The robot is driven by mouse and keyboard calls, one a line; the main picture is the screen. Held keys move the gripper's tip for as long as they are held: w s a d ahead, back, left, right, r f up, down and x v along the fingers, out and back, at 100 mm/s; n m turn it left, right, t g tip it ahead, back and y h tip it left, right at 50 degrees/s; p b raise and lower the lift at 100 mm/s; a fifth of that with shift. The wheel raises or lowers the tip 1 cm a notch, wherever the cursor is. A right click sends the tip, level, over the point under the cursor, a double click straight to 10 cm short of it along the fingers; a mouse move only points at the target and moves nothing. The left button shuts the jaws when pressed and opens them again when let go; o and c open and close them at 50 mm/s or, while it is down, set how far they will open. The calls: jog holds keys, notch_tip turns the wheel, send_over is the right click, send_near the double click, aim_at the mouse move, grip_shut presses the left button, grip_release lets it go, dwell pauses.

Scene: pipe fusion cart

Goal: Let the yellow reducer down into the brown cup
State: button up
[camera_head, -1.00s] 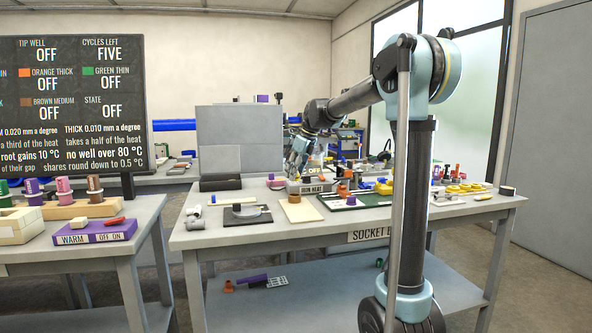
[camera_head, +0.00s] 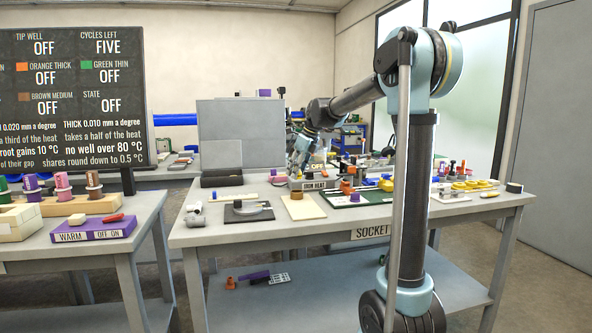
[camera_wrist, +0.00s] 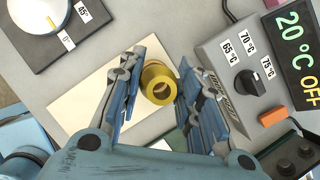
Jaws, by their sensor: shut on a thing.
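The yellow reducer (camera_wrist: 160,82) is a short ring-shaped piece with a round bore. In the wrist view it sits between the two blue-grey fingers of my gripper (camera_wrist: 155,92), which is shut on it. A cream board (camera_wrist: 88,92) shows behind and below it; its height above the board is unclear. In the head view my gripper (camera_head: 298,158) is over the bench, behind the cream board (camera_head: 303,206), and the reducer is too small to pick out. A dark brown cup-like piece (camera_head: 514,188) stands at the bench's far right; I cannot tell whether it is the brown cup.
A heater box (camera_wrist: 245,75) with a temperature knob is right of my gripper in the wrist view, and a dial plate (camera_wrist: 55,25) is at upper left. A green mat (camera_head: 375,197) holds several parts. A purple warmer (camera_head: 85,231) is on the left table.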

jog(key=shift+f, duration=2)
jog(key=shift+s+f, duration=0.1)
jog(key=shift+f, duration=0.55)
jog(key=o, duration=1)
jog(key=shift+c, duration=0.2)
jog(key=v, duration=1.1)
jog(key=s+d+f+n+h, duration=0.1)
jog(key=s+d+f+n, duration=0.3)
jog(key=s+d+n, duration=0.5)
jog(key=s+d+f+n+h, duration=0.1)
jog(key=s+d+f+n, duration=0.2)
jog(key=s, duration=0.7)
jog(key=s+d+f+n+h, duration=0.1)
jog(key=s+d+f+n, duration=0.3)
jog(key=s+f+n, duration=0.3)
jog(key=s+d+f+n+h, duration=0.1)
jog(key=s+d+f+n, duration=0.3)
jog(key=s+f, duration=0.8)
jog(key=shift+s+d+f+n, duration=0.25)
jog(key=shift+s+f+n, duration=0.1)
jog(key=shift+f+n, duration=0.25)
